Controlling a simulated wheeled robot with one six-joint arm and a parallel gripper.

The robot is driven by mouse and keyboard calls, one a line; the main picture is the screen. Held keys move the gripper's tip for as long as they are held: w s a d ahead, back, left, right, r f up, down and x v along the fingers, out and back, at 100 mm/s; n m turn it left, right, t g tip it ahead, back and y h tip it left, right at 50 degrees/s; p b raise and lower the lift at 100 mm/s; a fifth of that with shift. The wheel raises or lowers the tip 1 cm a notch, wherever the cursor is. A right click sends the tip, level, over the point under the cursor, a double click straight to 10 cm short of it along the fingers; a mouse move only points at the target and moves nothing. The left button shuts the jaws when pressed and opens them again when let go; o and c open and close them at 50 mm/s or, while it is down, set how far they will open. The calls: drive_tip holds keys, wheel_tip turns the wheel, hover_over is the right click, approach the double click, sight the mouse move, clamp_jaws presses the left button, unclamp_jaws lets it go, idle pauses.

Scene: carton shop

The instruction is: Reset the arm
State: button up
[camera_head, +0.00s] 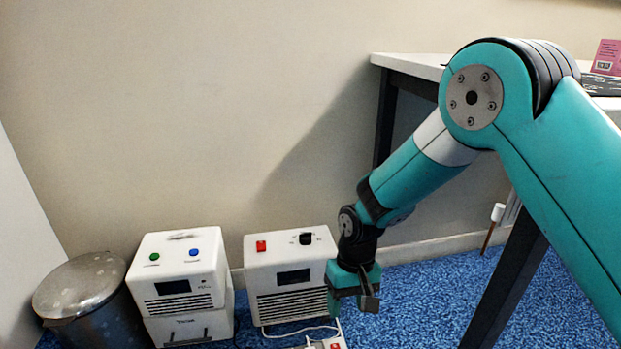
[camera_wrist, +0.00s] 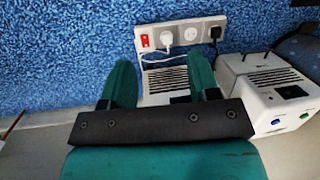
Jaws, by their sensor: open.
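My arm reaches down from the right in the head view, bent at the elbow. My gripper (camera_head: 354,300) hangs low, close to the right side of a white box-shaped device (camera_head: 290,272) with a red switch, a black knob and a dark screen. In the wrist view my gripper (camera_wrist: 162,82) shows two green fingers spread apart with nothing held between them. The same white device (camera_wrist: 168,78) lies beyond the fingertips there, partly hidden by the fingers.
A power strip (camera_wrist: 182,35) with plugs lies on the blue carpet (camera_head: 420,300). A second white device (camera_head: 180,268) and a metal bin (camera_head: 82,290) stand to the left. A table (camera_head: 408,62) with dark legs stands at the right. The carpet right of my gripper is clear.

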wheel_tip(320, 180, up, 11)
drive_tip(key=s+d+y+p, duration=0.1)
drive_tip(key=s+d, duration=0.1)
drive_tip(key=s, duration=0.1)
drive_tip(key=s+d+r+n+t+y+p, duration=0.1)
drive_tip(key=s+d+r+n+p, duration=0.15)
drive_tip(key=s+r, duration=0.65)
drive_tip(key=s+d+r+n+t+y+p, duration=0.1)
drive_tip(key=s+d+r, duration=0.2)
drive_tip(key=s+r, duration=0.65)
wheel_tip(320, 180, up, 38)
drive_tip(key=p, duration=3.8)
drive_tip(key=shift+w, duration=0.2)
drive_tip(key=shift+r, duration=0.1)
drive_tip(key=shift+c, duration=0.2)
